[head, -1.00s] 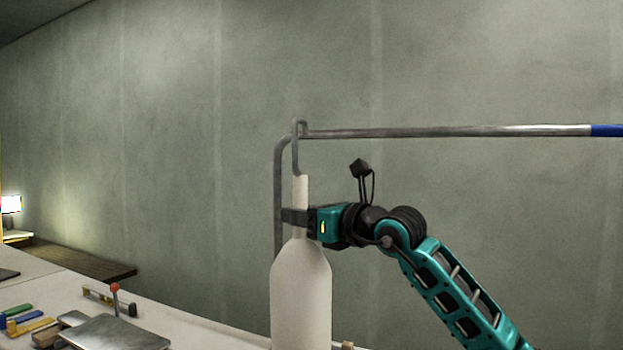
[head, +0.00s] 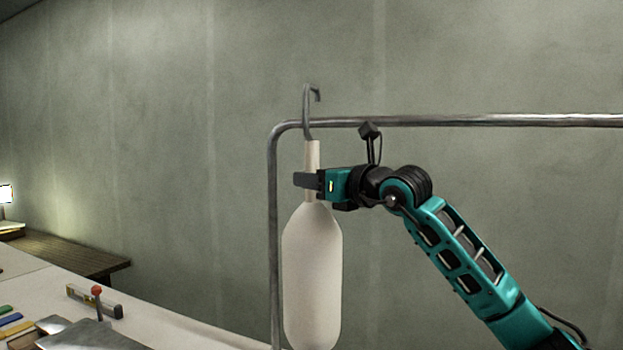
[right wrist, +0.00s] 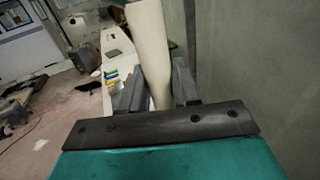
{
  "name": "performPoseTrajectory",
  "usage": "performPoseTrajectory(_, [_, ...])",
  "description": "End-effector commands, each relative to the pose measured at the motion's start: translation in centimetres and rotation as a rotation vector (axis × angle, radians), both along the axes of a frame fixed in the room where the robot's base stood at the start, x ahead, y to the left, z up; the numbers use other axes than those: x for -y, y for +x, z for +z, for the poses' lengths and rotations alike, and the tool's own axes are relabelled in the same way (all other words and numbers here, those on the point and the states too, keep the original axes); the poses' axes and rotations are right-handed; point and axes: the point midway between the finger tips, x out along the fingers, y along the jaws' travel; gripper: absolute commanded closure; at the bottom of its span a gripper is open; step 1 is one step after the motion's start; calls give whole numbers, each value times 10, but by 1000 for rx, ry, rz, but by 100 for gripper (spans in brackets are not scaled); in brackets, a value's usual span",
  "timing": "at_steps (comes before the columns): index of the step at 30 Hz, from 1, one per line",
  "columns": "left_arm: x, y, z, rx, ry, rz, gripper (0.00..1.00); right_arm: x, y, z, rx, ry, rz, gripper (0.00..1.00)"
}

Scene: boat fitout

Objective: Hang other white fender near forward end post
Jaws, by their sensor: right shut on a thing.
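The white fender (head: 312,270) hangs upright from my right gripper (head: 308,181), which is shut on its narrow neck. A grey metal hook (head: 308,105) rises from the top of the neck, and its bent tip stands above the level of the rail (head: 450,121). I cannot tell whether the hook touches the rail. The forward end post (head: 273,220) bends down from the rail's left end, just left of the fender. In the right wrist view the pale neck (right wrist: 150,50) passes between the two dark fingers. My left gripper is out of view.
A white bench (head: 190,330) runs along the lower left, with a level (head: 95,300), a red-knobbed item (head: 97,291) and a grey metal plate (head: 90,337) on it. A wooden bench (head: 75,258) and a lit lamp (head: 5,193) stand behind. The wall behind the rail is bare.

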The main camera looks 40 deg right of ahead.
Motion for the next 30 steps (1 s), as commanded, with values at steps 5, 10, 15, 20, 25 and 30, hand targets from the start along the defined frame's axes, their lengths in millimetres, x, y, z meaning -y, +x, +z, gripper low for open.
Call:
performPoseTrajectory(5, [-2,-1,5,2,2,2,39,13,5,4,6,0,-3,100])
performPoseTrajectory(10, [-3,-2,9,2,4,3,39,24,11,4,6,1,-2,100])
performPoseTrajectory(15, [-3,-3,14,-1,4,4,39,36,17,4,6,2,-2,100])
performPoseTrajectory(20, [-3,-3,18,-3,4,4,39,46,23,4,6,1,-1,100])
performPoseTrajectory(25, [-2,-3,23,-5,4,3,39,58,29,4,6,2,-3,100])
performPoseTrajectory(30, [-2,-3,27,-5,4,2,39,70,35,5,8,3,-2,100])
